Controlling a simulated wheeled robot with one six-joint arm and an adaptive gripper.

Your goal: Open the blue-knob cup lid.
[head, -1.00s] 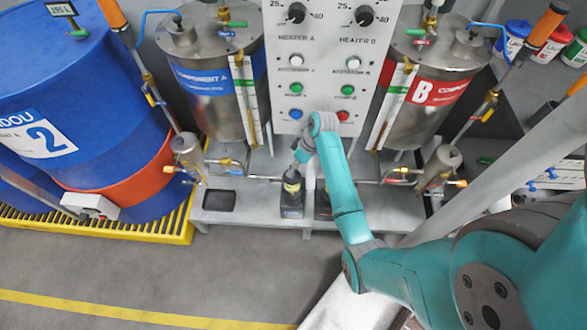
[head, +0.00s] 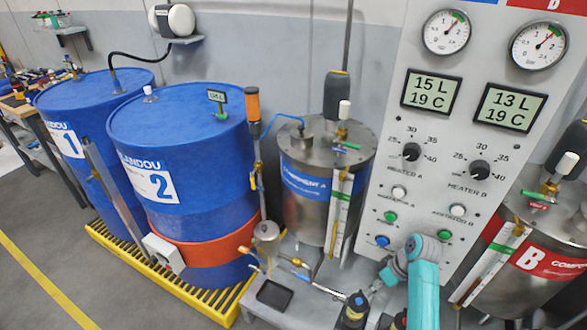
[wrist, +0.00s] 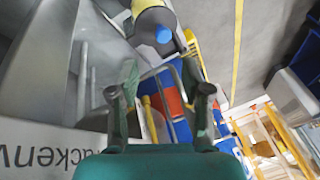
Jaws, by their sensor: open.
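A dark cup-like body with a blue knob (wrist: 163,35) on top shows at the top of the wrist view, beyond my fingertips. What looks like the same blue knob (head: 358,300) sits on a small black unit at the bottom of the head view, left of my teal arm. My gripper (wrist: 160,93) is open, with its two fingers apart and nothing between them. The knob is outside the fingers, apart from them.
Blue drum 2 (head: 185,160) stands on a yellow grated pallet (head: 150,262). The steel component A tank (head: 315,215) is left of the control panel (head: 415,165), and the component B tank (head: 530,270) is right of it. A black tray (head: 274,296) lies on the bench.

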